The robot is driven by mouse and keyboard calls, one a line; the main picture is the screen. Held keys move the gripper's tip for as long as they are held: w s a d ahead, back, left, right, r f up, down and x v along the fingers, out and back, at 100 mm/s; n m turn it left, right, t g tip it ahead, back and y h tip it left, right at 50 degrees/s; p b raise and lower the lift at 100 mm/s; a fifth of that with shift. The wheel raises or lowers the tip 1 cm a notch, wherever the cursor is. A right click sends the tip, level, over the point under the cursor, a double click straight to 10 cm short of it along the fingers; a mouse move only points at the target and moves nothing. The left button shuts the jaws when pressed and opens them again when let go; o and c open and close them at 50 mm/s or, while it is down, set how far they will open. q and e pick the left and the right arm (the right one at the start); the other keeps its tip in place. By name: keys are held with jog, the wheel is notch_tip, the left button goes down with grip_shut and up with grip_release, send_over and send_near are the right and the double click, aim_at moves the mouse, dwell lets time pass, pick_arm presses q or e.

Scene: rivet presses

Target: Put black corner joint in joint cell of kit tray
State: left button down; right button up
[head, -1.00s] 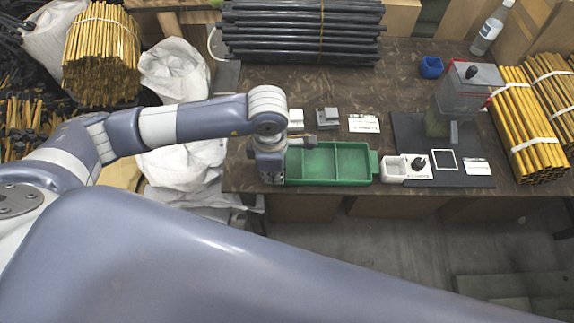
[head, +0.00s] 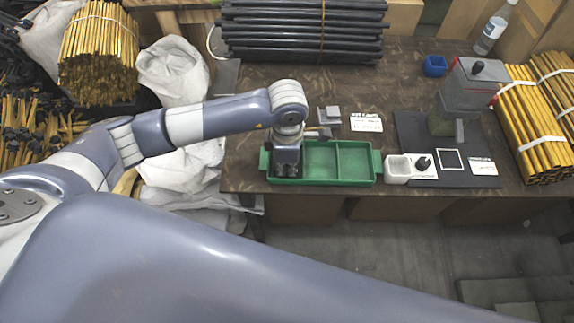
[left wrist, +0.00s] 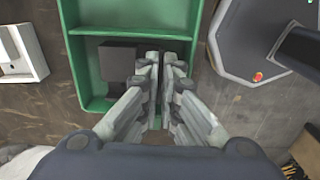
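The green kit tray (head: 355,182) lies at the table's front edge, its cells divided by green walls. My left gripper (left wrist: 164,68) is over the tray's left-end cell, fingers pointing down and nearly closed, with only a narrow gap between them. The black corner joint (left wrist: 117,62) shows as a dark block at the fingertips, inside the outline of that cell. The left finger covers part of it. Whether it touches the cell floor cannot be told. In the head view my left gripper (head: 287,160) hides the joint. My right gripper is not in view.
A white cup-like box (head: 397,170) and a black knob (head: 423,163) stand right of the tray. A grey press (head: 467,88) stands on a dark mat (head: 408,130). A grey block (head: 330,114) lies behind the tray. Gold rods (head: 540,120) fill the right side.

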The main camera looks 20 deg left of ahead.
aim_at(287, 170)
pick_arm(q)
jog(key=c, duration=2.1)
grip_release()
jog(key=shift+f, duration=0.1)
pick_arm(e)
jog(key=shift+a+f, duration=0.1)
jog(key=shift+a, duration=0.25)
pick_arm(q)
jog(key=shift+r, duration=0.2)
jog(key=shift+w+r, duration=0.1)
jog(key=shift+r, duration=0.3)
notch_tip(287, 170, up, 11)
jog(key=shift+r+b, duration=0.1)
jog(key=shift+b, duration=0.25)
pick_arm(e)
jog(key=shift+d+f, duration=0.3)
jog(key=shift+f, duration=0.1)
